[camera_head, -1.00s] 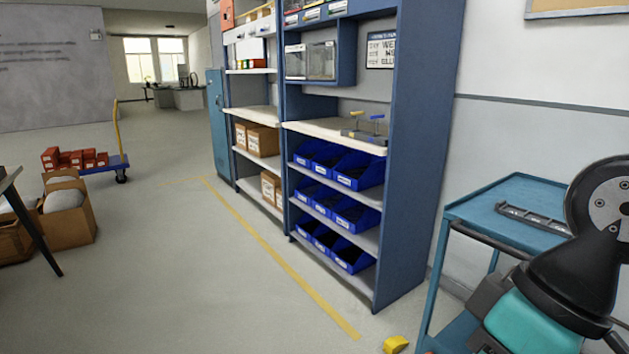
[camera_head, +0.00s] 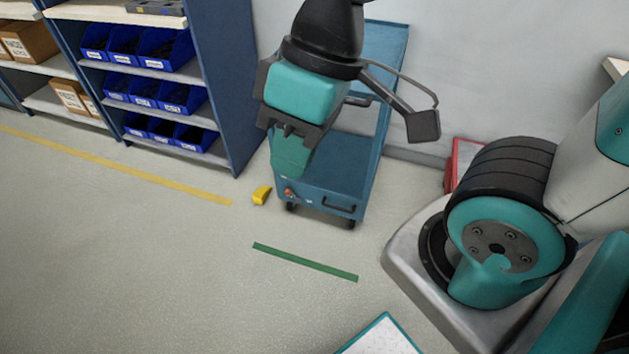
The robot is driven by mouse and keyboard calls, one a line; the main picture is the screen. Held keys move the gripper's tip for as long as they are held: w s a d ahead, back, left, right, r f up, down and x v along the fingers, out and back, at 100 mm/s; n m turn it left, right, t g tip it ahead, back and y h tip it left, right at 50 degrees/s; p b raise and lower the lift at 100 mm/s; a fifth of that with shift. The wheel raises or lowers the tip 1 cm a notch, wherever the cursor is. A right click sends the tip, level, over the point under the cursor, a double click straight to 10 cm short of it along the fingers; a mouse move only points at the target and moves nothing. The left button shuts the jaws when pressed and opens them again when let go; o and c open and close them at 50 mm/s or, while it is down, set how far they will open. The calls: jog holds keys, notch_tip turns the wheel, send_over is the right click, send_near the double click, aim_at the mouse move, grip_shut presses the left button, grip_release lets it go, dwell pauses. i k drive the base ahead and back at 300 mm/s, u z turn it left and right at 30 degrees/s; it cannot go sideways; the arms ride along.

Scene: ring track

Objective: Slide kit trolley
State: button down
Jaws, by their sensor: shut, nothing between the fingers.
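The blue kit trolley (camera_head: 345,185) stands on the floor against the wall, between the shelving and my base. Its lower deck, a front handle and two dark casters show. My gripper (camera_head: 288,165) hangs with its fingers pointing down in front of the trolley in the picture. It is shut and holds nothing. It and my arm hide much of the trolley's upper part and left side. I cannot tell whether the gripper touches the trolley.
A green floor strip (camera_head: 305,262) lies in front of the trolley. A yellow object (camera_head: 261,194) lies beside its left caster. The blue shelving (camera_head: 235,90) holds blue bins at the left. A red object (camera_head: 463,160) stands by the wall at right. The left floor is clear.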

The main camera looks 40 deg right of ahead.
aim_at(339, 180)
jog(key=z, duration=0.85)
jog(key=i, duration=0.35)
jog(key=u, duration=0.75)
